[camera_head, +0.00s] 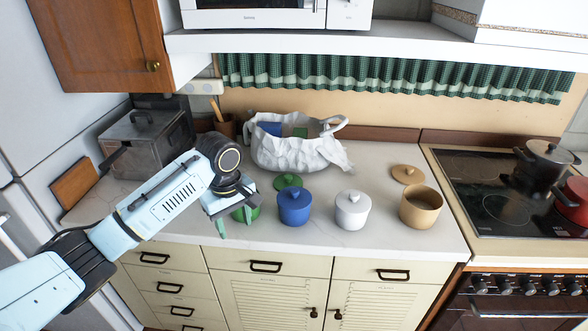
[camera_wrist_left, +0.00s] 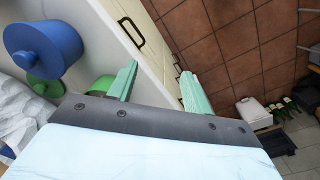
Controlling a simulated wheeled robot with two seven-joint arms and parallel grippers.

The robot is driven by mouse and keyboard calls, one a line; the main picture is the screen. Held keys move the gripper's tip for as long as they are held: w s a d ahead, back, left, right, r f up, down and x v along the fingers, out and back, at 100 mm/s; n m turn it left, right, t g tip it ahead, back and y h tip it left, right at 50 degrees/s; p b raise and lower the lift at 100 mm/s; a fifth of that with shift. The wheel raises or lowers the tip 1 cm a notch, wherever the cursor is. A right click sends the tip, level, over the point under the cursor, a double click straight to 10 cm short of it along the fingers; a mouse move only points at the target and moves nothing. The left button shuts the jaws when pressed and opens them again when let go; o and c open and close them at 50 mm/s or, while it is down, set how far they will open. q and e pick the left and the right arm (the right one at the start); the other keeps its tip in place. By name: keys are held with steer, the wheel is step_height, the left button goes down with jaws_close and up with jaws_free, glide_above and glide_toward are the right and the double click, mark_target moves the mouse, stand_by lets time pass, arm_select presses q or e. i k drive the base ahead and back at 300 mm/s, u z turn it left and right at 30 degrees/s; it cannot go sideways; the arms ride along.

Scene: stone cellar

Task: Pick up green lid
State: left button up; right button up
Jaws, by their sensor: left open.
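The green lid (camera_head: 288,181) lies on the white counter, just behind the blue pot with a lid (camera_head: 294,207). In the left wrist view the green lid (camera_wrist_left: 45,87) shows partly, below the blue pot (camera_wrist_left: 42,50). A green pot (camera_head: 252,213) stands left of the blue one, partly hidden behind my left gripper (camera_head: 234,222). My left gripper is open and empty, at the counter's front edge in front of the green pot, apart from the green lid. Its two pale green fingers also show in the left wrist view (camera_wrist_left: 160,75). My right gripper is not in view.
A white lidded pot (camera_head: 352,210) and an open tan pot (camera_head: 421,206) stand to the right, with a tan lid (camera_head: 408,174) behind. A crumpled white bag (camera_head: 292,153) stands behind the green lid. A grey metal box (camera_head: 145,140) is at left, a stove (camera_head: 490,200) at right.

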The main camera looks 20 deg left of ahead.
mark_target(283, 181)
steer(key=i, duration=1.15)
